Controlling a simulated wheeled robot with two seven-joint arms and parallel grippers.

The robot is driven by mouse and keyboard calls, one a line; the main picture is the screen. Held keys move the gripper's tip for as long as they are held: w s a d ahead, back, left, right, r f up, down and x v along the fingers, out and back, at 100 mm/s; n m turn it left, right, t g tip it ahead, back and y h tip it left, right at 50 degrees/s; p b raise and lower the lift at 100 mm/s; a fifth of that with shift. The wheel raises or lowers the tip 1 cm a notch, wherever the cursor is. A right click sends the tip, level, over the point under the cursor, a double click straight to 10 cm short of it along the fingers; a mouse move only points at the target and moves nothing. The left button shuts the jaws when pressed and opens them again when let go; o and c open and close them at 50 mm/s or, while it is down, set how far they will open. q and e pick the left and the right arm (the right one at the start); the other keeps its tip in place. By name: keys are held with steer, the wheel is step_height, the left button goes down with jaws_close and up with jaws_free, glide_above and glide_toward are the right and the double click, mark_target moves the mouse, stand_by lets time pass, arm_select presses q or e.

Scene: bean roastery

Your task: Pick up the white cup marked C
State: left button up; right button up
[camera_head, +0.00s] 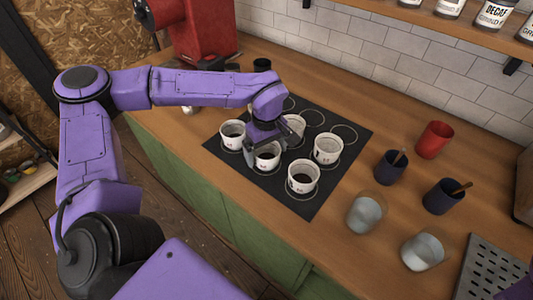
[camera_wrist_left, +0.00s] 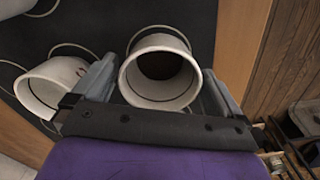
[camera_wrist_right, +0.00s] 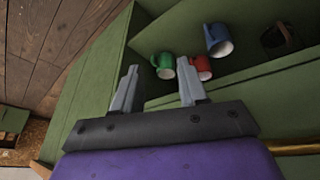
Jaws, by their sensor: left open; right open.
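Several white cups with dark contents stand on a black mat (camera_head: 318,203) with ring outlines. Their small marks are too blurred to read, so I cannot tell which is C. My left gripper (camera_head: 266,143) is open over the front middle cup (camera_head: 267,162). In the left wrist view this cup (camera_wrist_left: 160,95) stands between the two open fingers, and I cannot tell whether they touch it. Other cups are at the left (camera_head: 232,142), front right (camera_head: 302,185), back right (camera_head: 327,157) and, partly hidden, behind my gripper (camera_head: 294,125). My right gripper (camera_wrist_right: 158,72) is open and empty.
A red machine (camera_head: 205,35) is behind. Mugs (camera_wrist_right: 202,68) sit on a green shelf near my right gripper.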

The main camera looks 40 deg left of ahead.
arm_select(q)
steer(key=shift+f, duration=0.15)
steer(key=c, duration=1)
